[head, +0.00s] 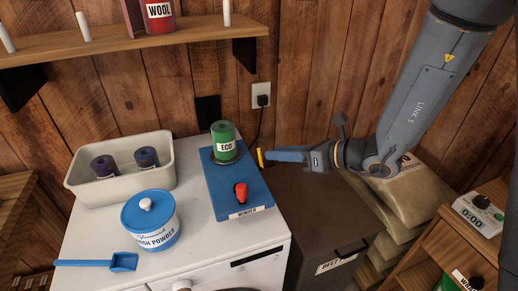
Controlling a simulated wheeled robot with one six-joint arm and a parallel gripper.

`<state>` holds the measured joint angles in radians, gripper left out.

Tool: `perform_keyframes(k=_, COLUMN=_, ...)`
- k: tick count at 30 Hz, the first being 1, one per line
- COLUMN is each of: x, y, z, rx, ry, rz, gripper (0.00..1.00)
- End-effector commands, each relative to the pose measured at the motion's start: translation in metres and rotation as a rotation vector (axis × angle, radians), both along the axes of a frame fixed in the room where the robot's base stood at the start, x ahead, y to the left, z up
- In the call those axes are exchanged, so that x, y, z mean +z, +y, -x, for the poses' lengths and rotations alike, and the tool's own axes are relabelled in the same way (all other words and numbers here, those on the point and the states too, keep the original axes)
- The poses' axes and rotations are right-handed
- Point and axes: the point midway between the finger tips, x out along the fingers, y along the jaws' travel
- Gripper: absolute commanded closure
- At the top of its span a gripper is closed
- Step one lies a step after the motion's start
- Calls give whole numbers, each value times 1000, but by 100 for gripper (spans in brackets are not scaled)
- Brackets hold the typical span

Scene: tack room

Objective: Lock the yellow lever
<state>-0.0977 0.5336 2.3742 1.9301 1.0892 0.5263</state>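The blue winder (222,182) lies on the white machine top, with a label reading WINDER on its front edge. A green spool marked ECO (223,141) stands on its back part, and a red knob (241,192) stands up near its front. A small yellow lever (260,158) shows at the right side of the winder, close to upright with a slight tilt. My gripper (268,156) reaches in from the right, its blue fingers pointing left with their tips at or right beside the lever. The fingers overlap from this side, so their gap and any contact are hidden.
On the white top (215,240) are a cream bin (75,178) with two dark spools, a blue washing powder tub (160,238) and a blue scoop (123,262). A dark brown bin (310,215) stands below my gripper. A black cord (259,120) hangs behind the winder.

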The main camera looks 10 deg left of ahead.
Motion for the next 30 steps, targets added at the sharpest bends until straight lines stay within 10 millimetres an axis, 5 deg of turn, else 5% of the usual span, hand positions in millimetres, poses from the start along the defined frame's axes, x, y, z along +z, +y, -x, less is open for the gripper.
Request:
perform_keyframes(k=18, x=-25, y=62, z=-29, rx=-23, ry=8, rz=-16, gripper=73)
perform_keyframes(k=30, x=-28, y=67, z=-32, rx=-26, ry=7, rz=-16, gripper=76)
